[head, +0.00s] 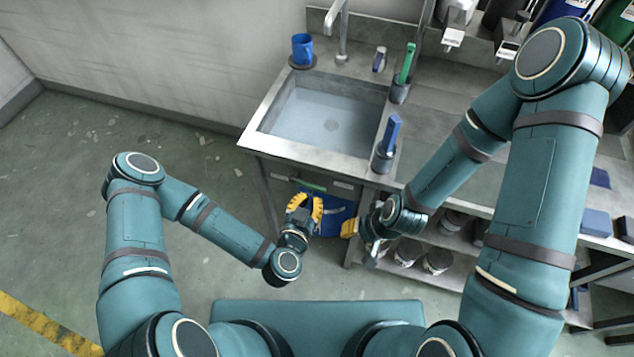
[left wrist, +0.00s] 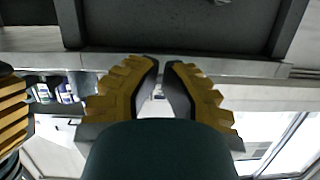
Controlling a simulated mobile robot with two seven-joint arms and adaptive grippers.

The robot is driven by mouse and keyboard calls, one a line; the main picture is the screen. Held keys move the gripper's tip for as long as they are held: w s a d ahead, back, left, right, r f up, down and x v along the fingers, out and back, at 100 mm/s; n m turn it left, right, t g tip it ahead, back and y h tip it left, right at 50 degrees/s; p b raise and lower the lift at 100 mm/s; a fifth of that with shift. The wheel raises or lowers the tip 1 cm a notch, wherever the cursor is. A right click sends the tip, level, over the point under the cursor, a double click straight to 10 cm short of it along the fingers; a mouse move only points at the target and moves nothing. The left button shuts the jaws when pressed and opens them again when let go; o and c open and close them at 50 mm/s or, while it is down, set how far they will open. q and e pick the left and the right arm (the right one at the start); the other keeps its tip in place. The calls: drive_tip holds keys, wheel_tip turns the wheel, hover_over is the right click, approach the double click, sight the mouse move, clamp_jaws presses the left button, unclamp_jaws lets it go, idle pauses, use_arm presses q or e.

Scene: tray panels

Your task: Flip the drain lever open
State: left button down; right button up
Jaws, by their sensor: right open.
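The metal sink (head: 265,118) holds water, and a round drain (head: 331,125) shows at its bottom. Below its front edge is a panel with a green strip (head: 311,186) and a blue area (head: 335,217). I cannot make out a drain lever for certain. My left gripper (head: 304,199) is in front of this panel and covers part of it. Its yellow fingers are apart with nothing seen between them; they also show in the left wrist view (left wrist: 162,68), under the sink's underside. My right gripper (head: 349,228) is open, to the right of the panel, partly hidden by its wrist.
A blue mug (head: 302,48) stands on a dark round mat by the faucet (head: 341,30). Holders with a green tool (head: 407,64) and a blue tool (head: 391,134) stand right of the basin. Several containers (head: 438,260) sit on the lower shelf.

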sight(322, 176)
use_arm(q)
drive_tip(key=b+x, duration=0.1)
drive_tip(key=x, duration=0.9)
drive_tip(key=shift+f, duration=0.1)
wheel_tip(322, 176, down, 2)
drive_tip(key=shift+a+f+b, duration=0.1)
drive_tip(key=shift+f+b, duration=0.15)
drive_tip(key=shift+b, duration=0.15)
drive_tip(key=shift+f, duration=0.7)
use_arm(e)
drive_tip(key=shift+s+f, duration=0.2)
drive_tip(key=shift+f, duration=0.3)
drive_tip(key=shift+s+f, duration=0.15)
drive_tip(key=shift+f, duration=0.35)
use_arm(q)
drive_tip(key=shift+w, duration=0.1)
